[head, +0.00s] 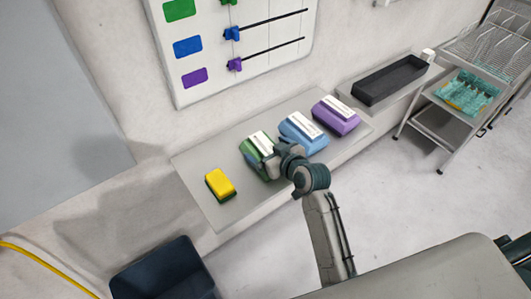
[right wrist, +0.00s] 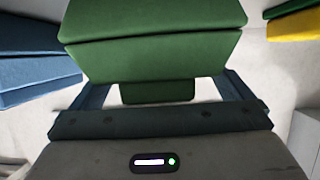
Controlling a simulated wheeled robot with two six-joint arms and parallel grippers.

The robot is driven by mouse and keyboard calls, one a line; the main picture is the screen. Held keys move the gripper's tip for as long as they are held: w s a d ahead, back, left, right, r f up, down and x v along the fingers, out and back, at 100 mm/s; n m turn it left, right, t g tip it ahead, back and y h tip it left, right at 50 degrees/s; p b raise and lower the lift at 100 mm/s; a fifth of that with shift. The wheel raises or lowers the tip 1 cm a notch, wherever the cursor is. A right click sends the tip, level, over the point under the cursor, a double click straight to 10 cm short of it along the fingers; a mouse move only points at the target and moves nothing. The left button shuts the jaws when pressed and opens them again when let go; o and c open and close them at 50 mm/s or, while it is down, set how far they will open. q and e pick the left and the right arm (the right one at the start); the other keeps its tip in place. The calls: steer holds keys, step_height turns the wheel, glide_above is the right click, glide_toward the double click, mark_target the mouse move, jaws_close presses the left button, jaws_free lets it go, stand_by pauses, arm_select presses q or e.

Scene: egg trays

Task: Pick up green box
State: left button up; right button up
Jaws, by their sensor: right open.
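The green box (head: 250,158) has a white label on top and sits on the grey shelf, between a yellow sponge and a blue box. In the right wrist view the green box (right wrist: 155,50) fills the top middle. My right gripper (head: 274,163) is at the box's near right side, partly covering it. In the wrist view my right gripper (right wrist: 160,88) is open, its fingers on either side of a narrower green part of the box, with gaps visible. Contact cannot be told. My left gripper is not in view.
The blue box (head: 296,134) and purple box (head: 340,122) stand to the right on the shelf (head: 205,160). The yellow sponge (head: 219,182) lies to the left. A black tray (head: 390,80) is further right, beside a wire cart (head: 445,115). A dark bin (head: 160,272) stands below.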

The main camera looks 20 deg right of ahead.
steer(key=c, duration=1.3)
steer(key=shift+r, duration=0.1)
steer(key=shift+c, duration=0.2)
